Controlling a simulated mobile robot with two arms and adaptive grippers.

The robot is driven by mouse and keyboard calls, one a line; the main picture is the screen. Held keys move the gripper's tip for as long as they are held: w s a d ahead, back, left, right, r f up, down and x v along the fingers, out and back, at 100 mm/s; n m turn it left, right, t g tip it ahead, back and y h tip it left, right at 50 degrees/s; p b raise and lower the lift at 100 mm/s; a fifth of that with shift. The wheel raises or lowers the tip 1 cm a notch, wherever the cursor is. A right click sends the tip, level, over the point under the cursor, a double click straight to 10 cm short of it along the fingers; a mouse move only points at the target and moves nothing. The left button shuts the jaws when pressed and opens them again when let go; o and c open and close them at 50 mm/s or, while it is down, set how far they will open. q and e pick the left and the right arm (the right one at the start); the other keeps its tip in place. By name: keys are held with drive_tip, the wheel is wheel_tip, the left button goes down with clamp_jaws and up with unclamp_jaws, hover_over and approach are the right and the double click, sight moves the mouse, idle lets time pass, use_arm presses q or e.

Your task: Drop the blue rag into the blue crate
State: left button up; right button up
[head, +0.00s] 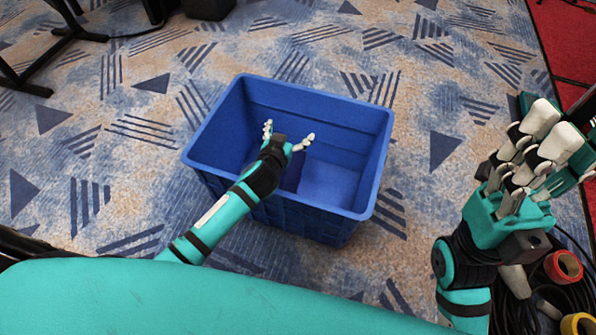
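The blue crate (222,118) stands open on the patterned carpet in the middle of the view. My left gripper (287,136) is over the crate's opening, with its two pale fingers spread apart and nothing seen between their tips. A dark blue patch (291,178) shows inside the crate, below and partly behind the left gripper. It looks like the blue rag, but the gripper hides part of it and a shadow is possible. My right gripper (551,128) is raised at the right, away from the crate. Its pale fingers overlap in this view, so its opening is unclear.
Black cables and rolls of red tape (563,267) and yellow tape (578,324) lie at the lower right. Black stand legs (45,60) are at the upper left. Carpet around the crate is mostly clear.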

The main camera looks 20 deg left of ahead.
use_arm(q)
wheel_tip(320, 180, up, 10)
idle(0.7)
